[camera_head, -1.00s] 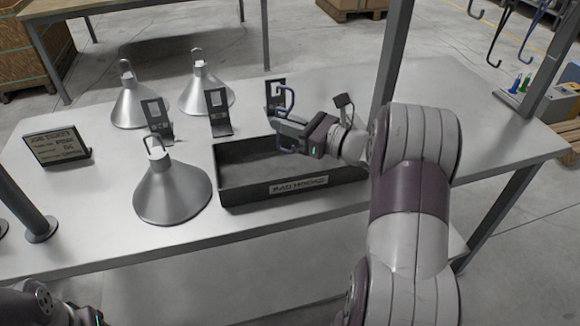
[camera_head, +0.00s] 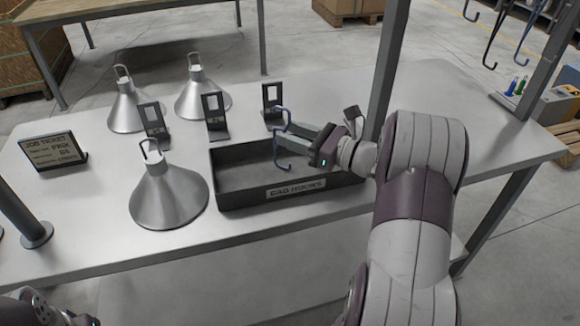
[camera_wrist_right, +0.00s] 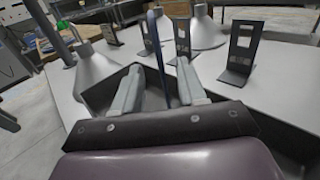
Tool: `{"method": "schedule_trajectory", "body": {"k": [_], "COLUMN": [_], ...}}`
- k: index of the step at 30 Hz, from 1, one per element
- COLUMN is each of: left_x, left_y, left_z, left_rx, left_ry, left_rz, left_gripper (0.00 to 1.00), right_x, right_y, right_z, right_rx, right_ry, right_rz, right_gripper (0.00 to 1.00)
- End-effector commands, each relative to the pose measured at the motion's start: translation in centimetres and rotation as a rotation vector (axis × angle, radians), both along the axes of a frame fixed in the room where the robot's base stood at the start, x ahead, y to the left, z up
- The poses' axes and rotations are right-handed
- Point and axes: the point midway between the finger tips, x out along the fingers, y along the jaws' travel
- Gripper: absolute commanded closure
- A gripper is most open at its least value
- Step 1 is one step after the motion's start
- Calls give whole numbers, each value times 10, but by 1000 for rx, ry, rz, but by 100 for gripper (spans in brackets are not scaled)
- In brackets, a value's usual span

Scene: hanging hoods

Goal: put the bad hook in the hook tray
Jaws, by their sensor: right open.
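The blue hook (camera_head: 289,168) is an S-like shape standing upright at the fingertips of my right gripper (camera_head: 287,130), over the dark hook tray (camera_head: 240,199) labelled BAD HOOKS. In the right wrist view the hook (camera_wrist_right: 155,38) runs between the two spread grey fingers of the gripper (camera_wrist_right: 160,76), with gaps beside it. The gripper is open. The hook's lower end is over the tray's interior; whether it touches the floor I cannot tell. My left gripper's fingers are out of view.
Three metal hoods stand left of the tray, the nearest one (camera_head: 168,195) close beside it. Several dark upright stands, one at the back (camera_head: 215,115), line the tray's far side. A job ticket sign (camera_head: 54,150) is at left. A grey post (camera_head: 392,70) rises behind my right arm.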

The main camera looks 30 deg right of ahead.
Motion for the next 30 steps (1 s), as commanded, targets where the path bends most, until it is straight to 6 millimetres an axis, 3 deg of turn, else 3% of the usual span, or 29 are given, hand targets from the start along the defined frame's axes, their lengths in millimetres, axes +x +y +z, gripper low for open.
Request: {"method": "schedule_trajectory", "body": {"k": [6,12,17,30], "left_x": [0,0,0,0], "left_y": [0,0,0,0], "left_z": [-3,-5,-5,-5], "left_rx": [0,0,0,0], "left_ry": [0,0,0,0], "left_rz": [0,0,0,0], "left_gripper": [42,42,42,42], "right_x": [-46,-75,-84,-84], "right_y": [-29,-47,-51,-51], "right_z": [-1,-1,0,0], "right_rx": [0,0,1,1], "right_ry": [0,0,0,1], "right_rz": [-6,-4,0,0], "right_gripper": [59,59,59,59]}}
